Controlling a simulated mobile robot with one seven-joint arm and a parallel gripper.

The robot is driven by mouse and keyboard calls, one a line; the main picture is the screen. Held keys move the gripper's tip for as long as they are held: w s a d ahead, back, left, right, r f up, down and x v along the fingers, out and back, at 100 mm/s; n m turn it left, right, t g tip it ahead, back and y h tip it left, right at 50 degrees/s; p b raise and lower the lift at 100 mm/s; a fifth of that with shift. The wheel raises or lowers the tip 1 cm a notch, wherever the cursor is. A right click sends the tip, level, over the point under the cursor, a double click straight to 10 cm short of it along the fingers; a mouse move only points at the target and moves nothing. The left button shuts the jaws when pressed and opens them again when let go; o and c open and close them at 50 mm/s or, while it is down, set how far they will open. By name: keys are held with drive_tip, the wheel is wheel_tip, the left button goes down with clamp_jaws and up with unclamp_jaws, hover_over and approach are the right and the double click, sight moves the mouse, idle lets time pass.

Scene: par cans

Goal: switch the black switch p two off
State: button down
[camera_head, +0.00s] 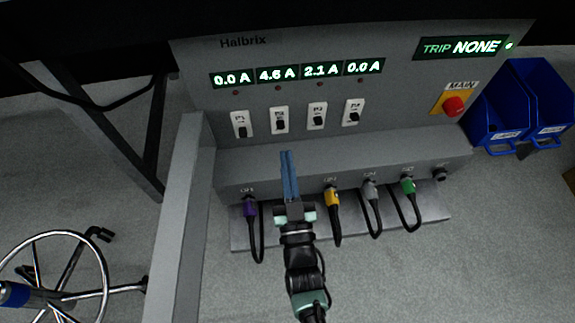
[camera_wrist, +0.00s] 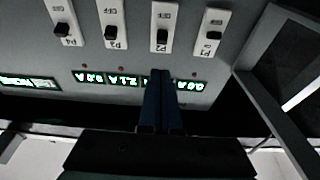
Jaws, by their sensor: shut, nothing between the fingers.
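The switch P2 (camera_head: 280,120) is a black rocker on a white plate, second from left in the row on the grey panel. The display above it reads 4.6 A. In the wrist view, which is upside down, its black rocker (camera_wrist: 162,36) shows above my fingertips. My gripper (camera_head: 287,153) has its two long blue fingers shut together, empty. The fingertips are below switch P2 in the head view, apart from it. They also show in the wrist view (camera_wrist: 165,88), covering part of the displays.
Switches P1 (camera_head: 241,124), P3 (camera_head: 317,116) and P4 (camera_head: 353,112) flank P2 closely. A red MAIN button (camera_head: 453,106) is at right. The trip display (camera_head: 462,47) reads NONE. A ledge (camera_head: 345,162) with plugged cables runs below. A grey side wall (camera_head: 180,220) stands at left.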

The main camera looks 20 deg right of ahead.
sight(281, 127)
drive_tip(key=shift+b+x, duration=1.95)
drive_tip(key=shift+x, duration=2.3)
drive_tip(key=shift+f+b, duration=1.1)
drive_tip(key=shift+f, duration=0.15)
drive_tip(key=shift+s+a+r+p, duration=0.15)
drive_tip(key=shift+s+p, duration=0.15)
drive_tip(key=shift+p, duration=0.15)
drive_tip(key=shift+s+a+p, duration=0.15)
drive_tip(key=shift+s+p, duration=0.4)
drive_tip(key=shift+s, duration=0.15)
drive_tip(key=shift+s+a+p, duration=0.15)
drive_tip(key=shift+s+p, duration=0.25)
drive_tip(key=shift+s, duration=0.25)
drive_tip(key=shift+s+a+p, duration=0.2)
drive_tip(key=shift+s+p, duration=0.15)
drive_tip(key=shift+s, duration=0.3)
